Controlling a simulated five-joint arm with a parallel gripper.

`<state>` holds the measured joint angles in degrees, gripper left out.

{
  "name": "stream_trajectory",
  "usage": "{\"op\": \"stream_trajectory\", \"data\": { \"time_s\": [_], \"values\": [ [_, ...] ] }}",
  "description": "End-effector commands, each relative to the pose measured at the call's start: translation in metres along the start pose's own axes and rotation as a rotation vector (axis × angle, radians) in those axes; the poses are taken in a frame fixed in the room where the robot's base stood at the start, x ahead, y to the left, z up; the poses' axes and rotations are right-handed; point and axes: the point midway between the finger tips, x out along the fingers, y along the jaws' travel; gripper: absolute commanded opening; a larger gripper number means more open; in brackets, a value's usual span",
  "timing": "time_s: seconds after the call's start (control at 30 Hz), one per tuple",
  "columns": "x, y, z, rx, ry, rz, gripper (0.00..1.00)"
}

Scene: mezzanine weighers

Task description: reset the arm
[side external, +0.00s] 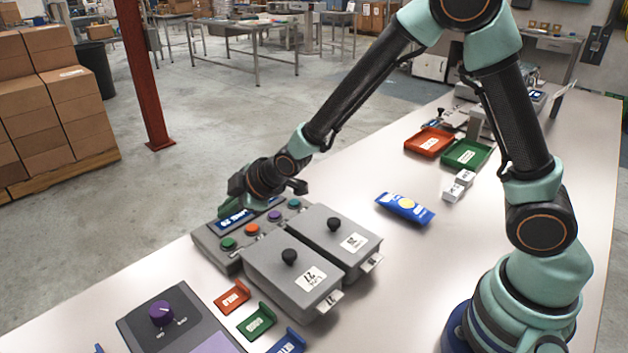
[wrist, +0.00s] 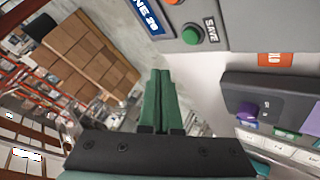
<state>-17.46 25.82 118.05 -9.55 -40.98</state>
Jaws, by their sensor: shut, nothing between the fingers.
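My arm reaches across the table, and my gripper (side external: 230,206) is low at the far edge of the grey button panel (side external: 213,246) in the side view. In the wrist view my gripper (wrist: 160,72) shows two green fingers lying side by side, shut and empty. The panel (wrist: 240,20) is at the top of that view, apart from the fingertips there. It carries a blue label (side external: 234,220) and several coloured buttons, including a green button (wrist: 191,36) beside a SAVE label. Whether the fingers touch the panel is unclear in the side view.
Two grey lidded boxes (side external: 290,277) adjoin the panel. A purple-knob device (side external: 175,325) and small red, green and blue trays are in front. A blue packet (side external: 405,208), white blocks (side external: 458,186), a red tray (side external: 429,142) and a green tray (side external: 466,154) lie farther right.

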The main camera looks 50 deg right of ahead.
Motion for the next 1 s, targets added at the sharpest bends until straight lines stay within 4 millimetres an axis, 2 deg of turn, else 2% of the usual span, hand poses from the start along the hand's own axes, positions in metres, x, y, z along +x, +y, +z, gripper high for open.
{"op": "stream_trajectory", "data": {
  "time_s": [0.17,0.27,0.37,0.5,0.63,0.8,1.0],
  "values": [
    [-0.003,0.003,0.0,0.01,-0.003,0.001,0.0],
    [-0.017,0.012,0.001,0.051,-0.016,0.003,0.0],
    [-0.043,0.026,0.005,0.13,-0.045,0.006,0.0],
    [-0.09,0.043,0.018,0.274,-0.1,0.008,0.0],
    [-0.133,0.051,0.033,0.409,-0.152,0.013,0.0],
    [-0.188,0.05,0.057,0.588,-0.219,0.027,0.0],
    [-0.243,0.037,0.086,0.788,-0.294,0.049,0.0]
  ]
}}
